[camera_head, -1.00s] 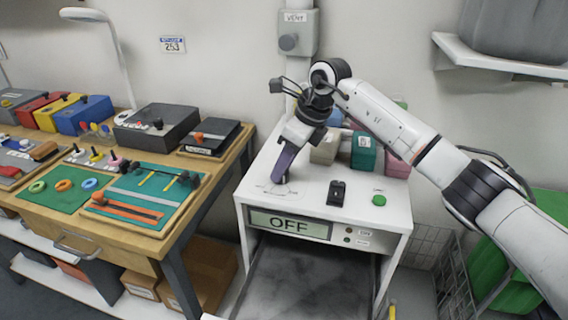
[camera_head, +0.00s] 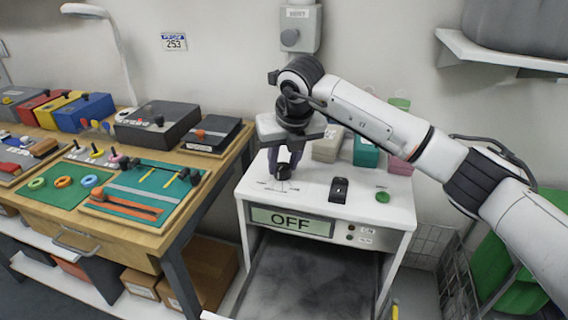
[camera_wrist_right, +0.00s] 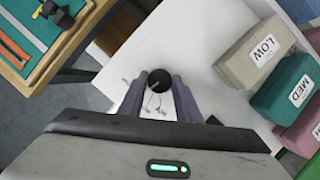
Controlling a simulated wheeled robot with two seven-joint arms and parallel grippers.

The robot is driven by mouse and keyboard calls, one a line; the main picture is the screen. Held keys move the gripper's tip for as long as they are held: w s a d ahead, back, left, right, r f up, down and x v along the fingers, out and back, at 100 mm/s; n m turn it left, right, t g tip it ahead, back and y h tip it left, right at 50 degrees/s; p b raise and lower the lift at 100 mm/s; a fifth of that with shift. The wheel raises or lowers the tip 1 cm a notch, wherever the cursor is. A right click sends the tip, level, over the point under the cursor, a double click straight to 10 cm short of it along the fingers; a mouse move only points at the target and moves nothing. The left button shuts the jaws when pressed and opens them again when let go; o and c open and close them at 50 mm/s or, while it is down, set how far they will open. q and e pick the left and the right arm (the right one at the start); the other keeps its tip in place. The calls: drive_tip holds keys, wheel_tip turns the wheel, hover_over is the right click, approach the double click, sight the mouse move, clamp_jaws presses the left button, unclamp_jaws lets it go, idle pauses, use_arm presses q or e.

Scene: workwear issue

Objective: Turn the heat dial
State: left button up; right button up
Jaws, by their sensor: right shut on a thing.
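The heat dial (camera_head: 283,171) is a black knob on the white top of the machine (camera_head: 312,208), with thin scale marks around it. It also shows as a dark round knob in the right wrist view (camera_wrist_right: 159,79). My right gripper (camera_head: 284,167) points down over the dial and is shut on it, one finger on each side. The display (camera_head: 290,222) on the machine's front reads OFF. The gripper hides part of the dial in the head view. My left gripper is not in view.
A black rocker switch (camera_head: 339,190) and a green button (camera_head: 382,197) sit right of the dial. Beige (camera_wrist_right: 250,54), teal (camera_wrist_right: 284,87) and pink blocks stand behind. The wooden workbench (camera_head: 150,246) at left holds several devices. A grey vent box (camera_head: 298,30) is on the wall.

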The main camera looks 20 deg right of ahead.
drive_tip(key=shift+m, duration=0.4)
drive_tip(key=o, duration=1.1)
drive_tip(key=shift+c, duration=0.2)
drive_tip(key=b+v, duration=0.1)
drive_tip(key=v, duration=0.9)
drive_tip(key=shift+a+r, duration=0.2)
